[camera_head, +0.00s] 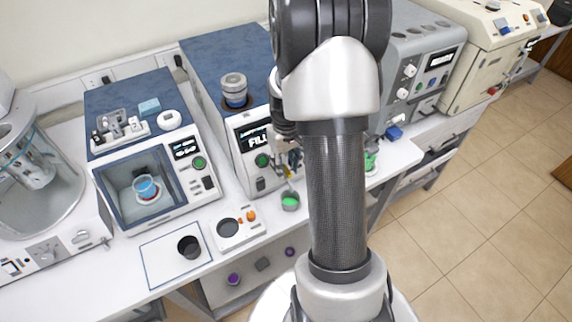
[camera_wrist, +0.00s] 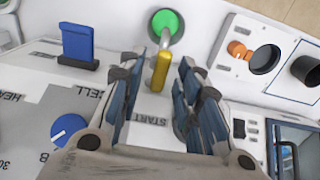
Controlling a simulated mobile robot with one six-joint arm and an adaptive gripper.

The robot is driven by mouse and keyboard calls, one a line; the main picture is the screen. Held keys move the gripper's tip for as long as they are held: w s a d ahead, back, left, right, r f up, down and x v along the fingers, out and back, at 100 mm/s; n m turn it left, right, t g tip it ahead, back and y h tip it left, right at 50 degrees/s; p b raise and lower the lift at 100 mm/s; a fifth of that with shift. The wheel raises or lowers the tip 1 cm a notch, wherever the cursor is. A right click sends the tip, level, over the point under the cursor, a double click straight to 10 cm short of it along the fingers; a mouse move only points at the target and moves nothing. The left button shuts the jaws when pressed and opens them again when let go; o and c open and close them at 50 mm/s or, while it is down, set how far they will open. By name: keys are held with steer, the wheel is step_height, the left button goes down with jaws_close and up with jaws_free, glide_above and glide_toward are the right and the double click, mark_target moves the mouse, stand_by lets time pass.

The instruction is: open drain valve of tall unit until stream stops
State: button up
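The tall unit (camera_head: 222,70) has a blue top and a display with the letters "FILL". Its drain valve has a yellow lever (camera_wrist: 160,70) and a grey spout (camera_wrist: 167,40). A cup with green liquid (camera_head: 290,201) stands below the spout; it also shows in the wrist view (camera_wrist: 166,23). My gripper (camera_wrist: 166,82) is open, its fingers on both sides of the yellow lever with gaps visible. In the head view my gripper (camera_head: 286,160) is at the unit's front, partly hidden by my arm. I cannot clearly tell whether a stream is running.
A white plate (camera_head: 238,228) with a dark round and an orange knob lies in front. A black cup (camera_head: 189,247) stands on an outlined mat. A blue-topped bath unit (camera_head: 150,150) stands left; a grey machine (camera_head: 420,60) stands right.

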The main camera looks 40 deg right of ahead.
mark_target(286, 169)
step_height(286, 169, up, 12)
stand_by(0.7)
stand_by(0.4)
steer(key=s+a+r+n+t+b, duration=0.1)
steer(key=s+a+r+b, duration=0.15)
steer(key=a, duration=0.45)
steer(key=s+a+r+t+b, duration=0.1)
steer(key=s+a+r+b, duration=0.15)
steer(key=a, duration=0.55)
steer(key=s+a+f+n+t+b, duration=0.1)
steer(key=s+a+f+t+b, duration=0.1)
steer(key=s+a, duration=0.6)
steer(key=shift+s+a+n+t, duration=0.3)
steer(key=shift+s+a, duration=0.05)
steer(key=shift+s, duration=0.65)
